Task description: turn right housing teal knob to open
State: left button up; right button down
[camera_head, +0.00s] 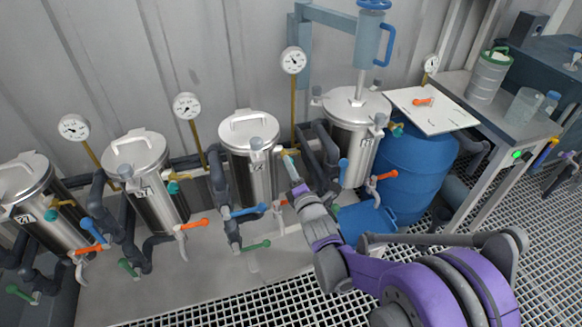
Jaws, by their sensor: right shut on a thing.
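Several steel vessels stand in a row. My right gripper (288,153) reaches up to the right side of the third vessel from the left (247,168). It is shut at the spot where this vessel's teal knob would sit; the fingers hide the knob almost wholly, so its turn angle cannot be told. Similar teal knobs show on the first vessel (51,215), the second vessel (172,188) and the far-right vessel (397,130). My left gripper is out of view.
Blue handles (248,211), orange handles (194,223) and green handles (255,246) stick out below the vessels. A blue barrel (415,180) stands at right under a white board (432,110), beside a bench (500,115). The grated floor in front is clear.

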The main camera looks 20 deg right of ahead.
jog(key=shift+n, duration=2)
jog(key=c, duration=0.5)
grip_release()
jog(key=s, duration=1)
jog(key=shift+s+d, duration=0.2)
jog(key=shift+s, duration=0.2)
